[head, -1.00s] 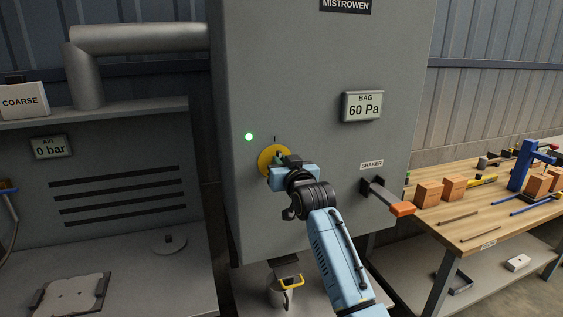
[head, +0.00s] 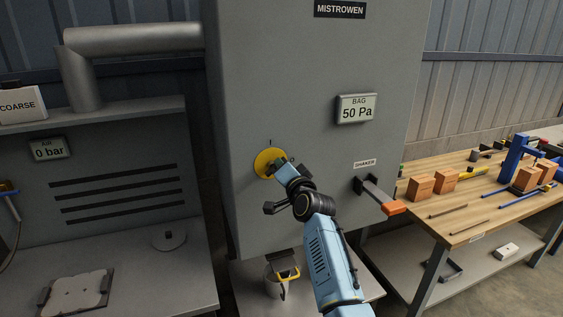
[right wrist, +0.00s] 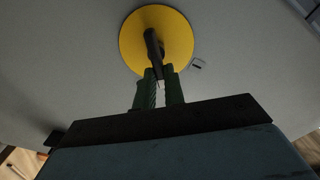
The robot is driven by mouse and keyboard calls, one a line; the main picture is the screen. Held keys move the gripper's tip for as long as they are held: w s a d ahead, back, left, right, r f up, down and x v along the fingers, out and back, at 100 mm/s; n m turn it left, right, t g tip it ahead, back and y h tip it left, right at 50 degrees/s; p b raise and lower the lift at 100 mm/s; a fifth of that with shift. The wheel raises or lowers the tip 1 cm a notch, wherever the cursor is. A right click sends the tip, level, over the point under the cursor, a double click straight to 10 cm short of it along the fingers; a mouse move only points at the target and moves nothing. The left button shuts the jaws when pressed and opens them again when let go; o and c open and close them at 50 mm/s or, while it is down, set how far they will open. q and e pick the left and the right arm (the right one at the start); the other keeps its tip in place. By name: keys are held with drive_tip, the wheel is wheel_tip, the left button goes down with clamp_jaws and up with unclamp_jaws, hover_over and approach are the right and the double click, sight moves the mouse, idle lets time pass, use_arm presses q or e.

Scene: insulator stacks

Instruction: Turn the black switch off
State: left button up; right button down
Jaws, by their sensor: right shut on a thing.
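The black switch (right wrist: 152,48) sits on a round yellow plate (head: 263,160) on the front of the grey cabinet. The plate also shows in the right wrist view (right wrist: 178,38). My right gripper (right wrist: 158,76) is shut on the switch handle, with its dark green fingers on either side of it. In the head view my right gripper (head: 278,167) hides most of the switch, and its wrist is tilted. A small mark stands on the cabinet just above the plate. My left gripper is not in view.
A shaker lever (head: 380,195) with an orange end juts out to the right of my arm. The BAG display (head: 357,108) reads 50 Pa. A workbench (head: 460,215) with wooden blocks and tools stands at right. A grey bench (head: 140,240) stands at left.

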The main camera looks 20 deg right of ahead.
drive_tip(key=shift+d+f+m+p, duration=0.1)
drive_tip(key=shift+f+m+p, duration=0.15)
drive_tip(key=shift+m, duration=1)
drive_tip(key=shift+d+f+m+p, duration=0.1)
drive_tip(key=shift+f+m+p, duration=0.2)
drive_tip(key=shift+m, duration=0.9)
drive_tip(key=shift+f+m+p, duration=0.1)
drive_tip(key=shift+m+p, duration=0.25)
drive_tip(key=shift+m, duration=0.9)
drive_tip(key=c, duration=1.5)
unclamp_jaws()
drive_tip(key=shift+s, duration=0.1)
drive_tip(key=s, duration=1.3)
drive_tip(key=shift+s+d, duration=0.1)
drive_tip(key=shift+d, duration=0.15)
